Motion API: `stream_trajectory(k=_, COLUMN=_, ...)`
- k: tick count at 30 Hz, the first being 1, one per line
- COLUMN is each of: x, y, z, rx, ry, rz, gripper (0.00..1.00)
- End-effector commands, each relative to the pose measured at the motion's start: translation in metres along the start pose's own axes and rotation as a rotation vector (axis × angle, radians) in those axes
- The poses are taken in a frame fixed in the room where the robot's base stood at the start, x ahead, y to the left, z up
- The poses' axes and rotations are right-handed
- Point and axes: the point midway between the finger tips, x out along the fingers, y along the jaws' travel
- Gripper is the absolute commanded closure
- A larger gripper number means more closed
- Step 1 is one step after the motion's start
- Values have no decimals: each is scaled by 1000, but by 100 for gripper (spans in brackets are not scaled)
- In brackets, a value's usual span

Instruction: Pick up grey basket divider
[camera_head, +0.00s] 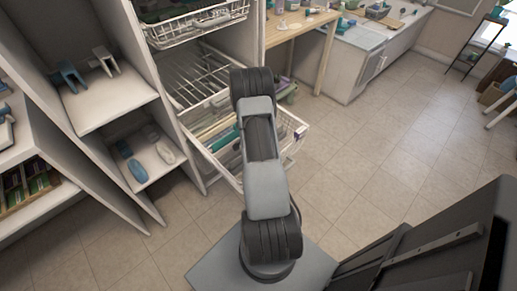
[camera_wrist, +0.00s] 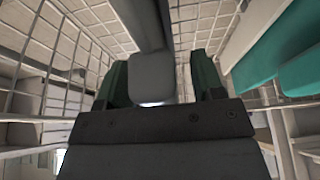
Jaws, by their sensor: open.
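My gripper (camera_wrist: 160,72) shows in the wrist view with its two dark green fingers apart. A grey piece with a rounded block-like end (camera_wrist: 152,76) lies between the fingers, and a darker grey bar (camera_wrist: 146,22) runs from it toward the top of the picture. This looks like the grey basket divider. There is a gap at the right finger; whether the left finger touches it I cannot tell. In the head view my arm hides the gripper and the divider, over the pulled-out lower white wire basket (camera_head: 292,127).
White wire mesh (camera_wrist: 75,40) surrounds my gripper. A teal item (camera_wrist: 280,45) is close on the right in the wrist view. An upper wire basket (camera_head: 200,27) hangs in the same shelf unit. Open tiled floor (camera_head: 385,150) lies to the right.

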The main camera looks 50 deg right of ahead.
Motion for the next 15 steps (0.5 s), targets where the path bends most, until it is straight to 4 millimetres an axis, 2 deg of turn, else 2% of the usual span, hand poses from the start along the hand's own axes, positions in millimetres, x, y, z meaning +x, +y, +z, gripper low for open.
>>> stream_trajectory(k=4, x=0, y=0, z=0, rx=0, ry=0, rz=0, gripper=39)
stream_trajectory(k=15, x=0, y=0, z=0, rx=0, ry=0, rz=0, gripper=75)
